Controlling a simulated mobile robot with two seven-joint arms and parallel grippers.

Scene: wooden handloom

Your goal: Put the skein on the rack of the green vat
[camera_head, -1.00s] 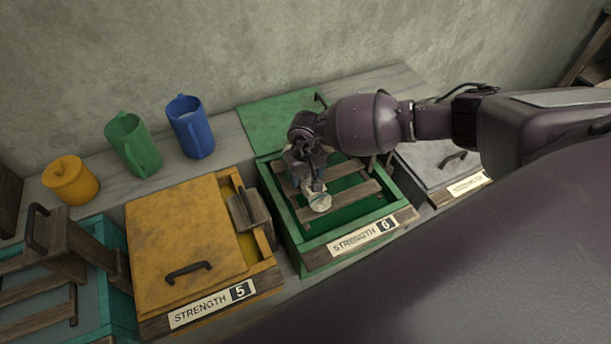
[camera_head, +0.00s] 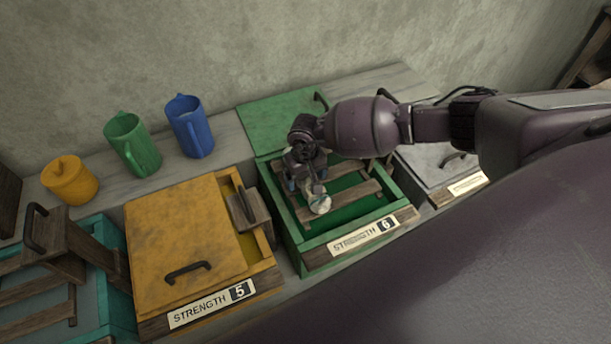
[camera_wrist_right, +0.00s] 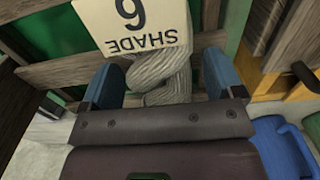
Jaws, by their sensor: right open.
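The pale skein (camera_head: 320,204) lies on the wooden slatted rack (camera_head: 357,193) of the green vat (camera_head: 290,240), labelled strength 6. In the right wrist view the grey twisted skein (camera_wrist_right: 172,72) carries a cream tag (camera_wrist_right: 140,22) reading shade 6. My right gripper (camera_head: 307,181) is over the rack at the skein. It is open, with its blue fingertips (camera_wrist_right: 163,78) on either side of the skein and gaps between. The skein is partly hidden by the tag and gripper. My left gripper is not in view.
The green lid (camera_head: 280,122) lies behind the vat. A yellow vat (camera_head: 185,240) stands left, with a wooden block on its edge, and a grey-lidded vat (camera_head: 430,165) right. A yellow pot (camera_head: 70,182), green jug (camera_head: 133,145) and blue jug (camera_head: 190,127) stand behind.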

